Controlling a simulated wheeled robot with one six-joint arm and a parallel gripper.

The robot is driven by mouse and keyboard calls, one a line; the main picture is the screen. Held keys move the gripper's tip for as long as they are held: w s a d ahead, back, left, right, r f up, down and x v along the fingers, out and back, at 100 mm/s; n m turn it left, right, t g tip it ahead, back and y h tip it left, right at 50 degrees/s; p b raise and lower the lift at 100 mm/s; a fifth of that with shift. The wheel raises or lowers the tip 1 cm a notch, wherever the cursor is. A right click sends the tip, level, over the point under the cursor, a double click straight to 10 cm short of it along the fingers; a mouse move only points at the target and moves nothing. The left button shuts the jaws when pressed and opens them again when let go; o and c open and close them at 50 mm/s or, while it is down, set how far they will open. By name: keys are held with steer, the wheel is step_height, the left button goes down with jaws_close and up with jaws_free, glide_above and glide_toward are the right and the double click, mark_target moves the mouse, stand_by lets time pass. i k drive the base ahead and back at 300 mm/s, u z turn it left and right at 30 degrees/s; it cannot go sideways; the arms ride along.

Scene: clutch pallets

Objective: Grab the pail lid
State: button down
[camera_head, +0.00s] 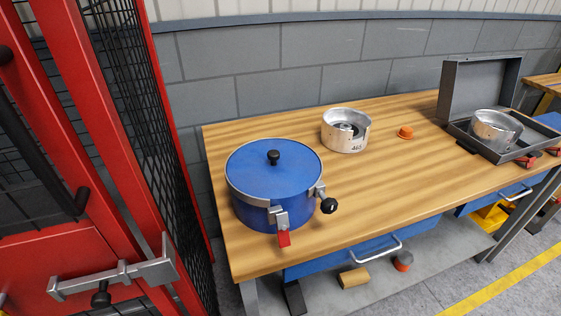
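The pail lid (255,168) is a flat blue disc with a small black knob (273,157) at its middle. It sits on the blue pail (250,213), which stands upright at the left end of the wooden workbench (390,200). A metal band runs around the rim under the lid. A latch with a red tab (283,238) and a black round knob (328,205) sit at the pail's front right. My gripper is not in view.
A silver clutch housing (346,130), an orange cap (405,132) and an open grey case (475,140) holding another silver part (496,129) stand on the bench. A red mesh gate (110,150) stands close on the left. The front middle of the bench is clear.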

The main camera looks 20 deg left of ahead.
mark_target(272, 169)
steer(key=u, duration=0.45)
steer(key=i, duration=0.55)
steer(key=u, duration=0.35)
